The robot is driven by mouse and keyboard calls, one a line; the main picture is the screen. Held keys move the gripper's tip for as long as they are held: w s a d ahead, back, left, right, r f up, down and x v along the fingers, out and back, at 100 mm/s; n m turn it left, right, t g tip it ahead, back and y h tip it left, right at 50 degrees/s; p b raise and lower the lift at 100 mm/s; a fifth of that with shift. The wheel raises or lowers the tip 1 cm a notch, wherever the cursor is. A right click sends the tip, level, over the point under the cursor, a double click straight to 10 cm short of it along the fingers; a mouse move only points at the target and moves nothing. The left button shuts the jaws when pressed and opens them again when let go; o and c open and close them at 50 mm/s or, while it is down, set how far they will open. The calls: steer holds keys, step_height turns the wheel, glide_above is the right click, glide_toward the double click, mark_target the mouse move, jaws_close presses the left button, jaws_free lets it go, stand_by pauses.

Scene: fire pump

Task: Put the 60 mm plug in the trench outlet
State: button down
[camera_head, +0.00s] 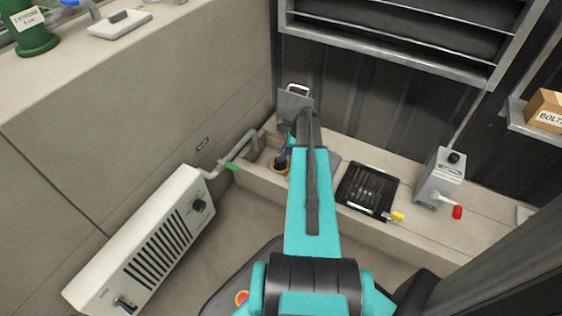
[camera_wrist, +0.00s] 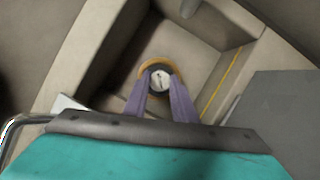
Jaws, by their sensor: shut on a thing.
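My gripper (camera_head: 283,158) reaches down into the open trench (camera_head: 258,176) at the foot of the walls. In the wrist view its two purple-grey fingers (camera_wrist: 163,92) are shut on a small plug with a pale round top (camera_wrist: 160,79). An orange ring (camera_wrist: 151,66) surrounds the plug low in the trench; it also shows in the head view (camera_head: 279,171). I cannot tell whether this ring is part of the plug or the outlet's rim. The outlet's hole is hidden, and I cannot tell whether the plug is seated.
A grey pipe (camera_head: 240,148) with a green lever (camera_head: 232,166) ends over the trench at left. A plate with a handle (camera_head: 295,101) stands against the back wall. A dark grate (camera_head: 367,190) and a grey box (camera_head: 440,172) with a red knob are at right.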

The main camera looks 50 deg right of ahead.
steer(key=shift+f+b, duration=0.45)
steer(key=shift+f, duration=1.1)
steer(key=c, duration=1.5)
jaws_free()
steer(key=shift+f, duration=0.1)
steer(key=shift+o, duration=0.2)
steer(key=p+v, duration=0.5)
steer(key=v, duration=0.7)
steer(key=shift+a, duration=0.1)
